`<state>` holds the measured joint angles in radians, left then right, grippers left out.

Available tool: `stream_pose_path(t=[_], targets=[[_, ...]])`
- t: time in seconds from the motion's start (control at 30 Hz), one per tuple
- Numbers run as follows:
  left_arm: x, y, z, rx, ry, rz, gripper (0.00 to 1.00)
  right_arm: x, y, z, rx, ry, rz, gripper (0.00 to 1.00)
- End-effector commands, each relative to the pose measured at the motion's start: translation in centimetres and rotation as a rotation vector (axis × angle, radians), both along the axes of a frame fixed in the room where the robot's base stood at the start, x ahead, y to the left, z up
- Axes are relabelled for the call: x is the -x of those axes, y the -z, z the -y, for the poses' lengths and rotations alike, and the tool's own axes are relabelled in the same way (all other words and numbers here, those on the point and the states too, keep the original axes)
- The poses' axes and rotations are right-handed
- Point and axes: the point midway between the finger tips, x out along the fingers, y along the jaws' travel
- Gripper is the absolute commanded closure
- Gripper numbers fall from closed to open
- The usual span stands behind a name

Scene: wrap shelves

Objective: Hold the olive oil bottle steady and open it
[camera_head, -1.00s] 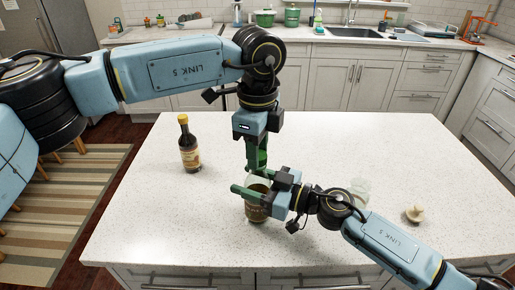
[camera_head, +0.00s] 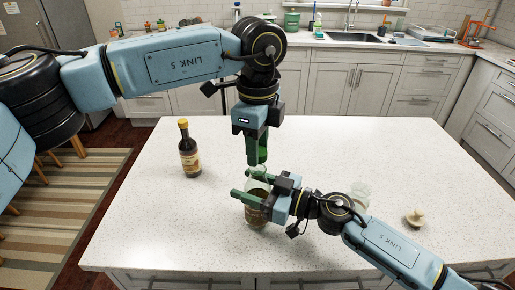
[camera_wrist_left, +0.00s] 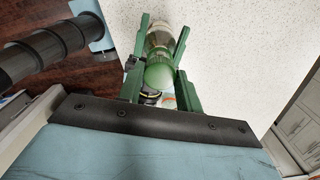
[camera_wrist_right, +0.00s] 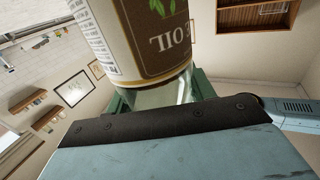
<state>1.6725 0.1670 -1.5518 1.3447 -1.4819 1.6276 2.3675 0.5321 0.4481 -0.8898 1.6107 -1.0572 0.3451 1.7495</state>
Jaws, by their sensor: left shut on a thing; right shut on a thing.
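The olive oil bottle (camera_head: 256,216) stands upright near the middle of the white island, with a dark label and clear glass. My right gripper (camera_head: 246,194) is shut around its upper body from the right. The label also shows upside down, close up, in the right wrist view (camera_wrist_right: 160,38). My left gripper (camera_head: 257,160) points straight down above the bottle, shut on the green cap (camera_head: 263,148). The rounded cap sits between the green fingers in the left wrist view (camera_wrist_left: 158,75). The fingers partly hide the neck, so I cannot tell whether cap and neck still touch.
A dark bottle with a yellow cap (camera_head: 189,152) stands to the left on the island (camera_head: 330,150). A clear glass jar (camera_head: 360,192) stands behind my right arm. A small pale knobbed object (camera_head: 415,217) lies at the right. The island's back is clear.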

Motion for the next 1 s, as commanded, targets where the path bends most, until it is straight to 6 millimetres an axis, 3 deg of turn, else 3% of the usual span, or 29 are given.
stream_pose_path(t=[0.37, 0.7, 0.93, 0.97, 1.0], targets=[[0.0, -0.2, 0.0, 0.0, 0.0, 0.0, 0.92, 0.0, 0.1, 0.0, 0.001, 0.0, 0.0, 1.0], [0.0, -3.8, 0.0, -0.001, 0.0, 0.001, 0.92, 0.0, 0.1, 0.0, 0.001, 0.0, 0.0, 1.0], [0.0, -4.1, 0.0, 0.0, 0.001, -0.001, 0.92, 0.0, 0.1, 0.0, 0.001, 0.0, 0.0, 1.0], [0.0, -4.1, 0.0, 0.0, 0.001, -0.001, 0.92, 0.0, 0.1, 0.0, 0.001, 0.0, 0.0, 0.45], [0.0, -4.1, 0.0, 0.0, 0.001, -0.001, 0.92, 0.0, 0.1, 0.0, 0.001, 0.0, 0.0, 0.4]])
